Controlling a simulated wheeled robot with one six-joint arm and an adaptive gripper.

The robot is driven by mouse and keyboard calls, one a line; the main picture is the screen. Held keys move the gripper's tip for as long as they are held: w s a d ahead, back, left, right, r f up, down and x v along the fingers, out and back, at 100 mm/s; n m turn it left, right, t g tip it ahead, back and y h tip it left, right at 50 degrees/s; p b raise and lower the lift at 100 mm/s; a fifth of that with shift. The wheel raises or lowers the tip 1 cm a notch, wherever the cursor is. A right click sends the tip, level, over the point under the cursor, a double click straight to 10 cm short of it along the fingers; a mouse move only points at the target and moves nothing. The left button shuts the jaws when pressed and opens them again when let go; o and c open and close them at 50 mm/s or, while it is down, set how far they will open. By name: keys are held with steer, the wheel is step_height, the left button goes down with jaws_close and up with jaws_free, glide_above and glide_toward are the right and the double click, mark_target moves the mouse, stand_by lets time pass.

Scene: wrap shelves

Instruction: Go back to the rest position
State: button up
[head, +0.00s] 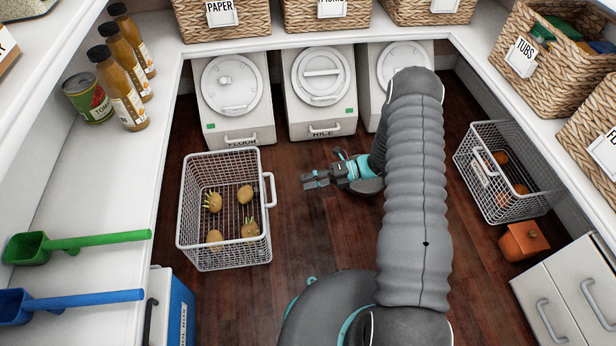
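My gripper (316,180) is in the middle of the picture, above the dark wood floor. It points left, between the wire basket with potatoes and my arm. Nothing shows between its fingers, and it touches nothing that I can see. The fingers look small here, and I cannot tell whether they are open or shut. My arm rises from the bottom middle and covers part of the floor and the right white bin.
A wire basket (181,213) with several potatoes stands left of my gripper. White bins marked flour (240,128) and rice (322,117) stand behind. Scoops (95,240) lie on the left shelf. Floor around my gripper is clear.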

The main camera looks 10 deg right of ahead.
stand_by(0.3)
steer(key=s+f+n+g+h, duration=0.2)
steer(key=s+f+n+g, duration=0.1)
steer(key=s+n, duration=0.4)
steer(key=s+d+r+n+g+h, duration=0.2)
steer(key=s+d+r+n+h, duration=0.2)
steer(key=r+n, duration=0.5)
steer(key=s+d+r+n+t+h+p, duration=0.1)
steer(key=s+r+n+t+h, duration=0.2)
steer(key=r, duration=0.9)
steer(key=s+d+r+n+t+h, duration=0.2)
steer(key=s+r+n+t+h, duration=0.1)
steer(key=s+r+n, duration=0.4)
steer(key=s+d+r+n+t+h+p, duration=0.1)
steer(key=s+r+n+t+h, duration=0.2)
steer(key=r+n, duration=0.6)
step_height(320, 180, up, 9)
steer(key=shift+s+d+t+h+p, duration=0.25)
steer(key=shift+s+t+h+p, duration=0.05)
steer(key=shift+s+t, duration=0.85)
